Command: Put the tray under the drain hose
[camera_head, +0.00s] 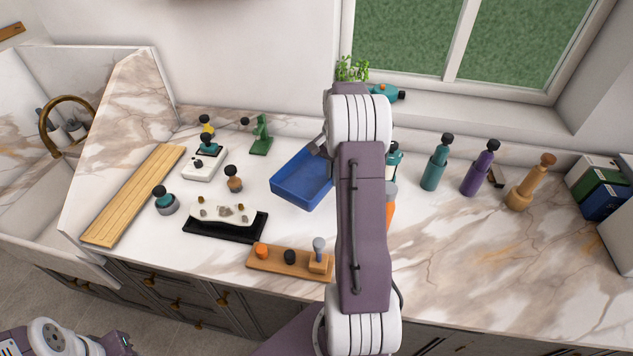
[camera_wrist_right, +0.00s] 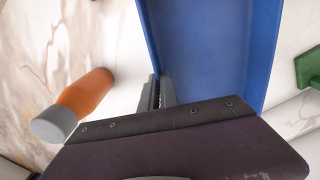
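The tray (camera_head: 291,200) is a blue, open, rectangular box on the marble counter, left of my right arm in the head view. It fills the upper middle of the right wrist view (camera_wrist_right: 215,40). My right gripper (camera_head: 322,146) is at the tray's right side near the back. In the wrist view its two fingers (camera_wrist_right: 160,90) are close together with the tray's side wall between them, shut on it. My left gripper (camera_head: 122,343) is low at the left, away from the counter, and its fingers are not clear. I cannot make out a drain hose.
A green stand (camera_head: 261,137) is behind the tray, and a black mat (camera_head: 228,233) is to its left. A wooden board (camera_head: 270,260) lies in front. An orange bottle (camera_wrist_right: 85,95) stands close beside my right gripper. Several bottles line the right side; the front right counter is clear.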

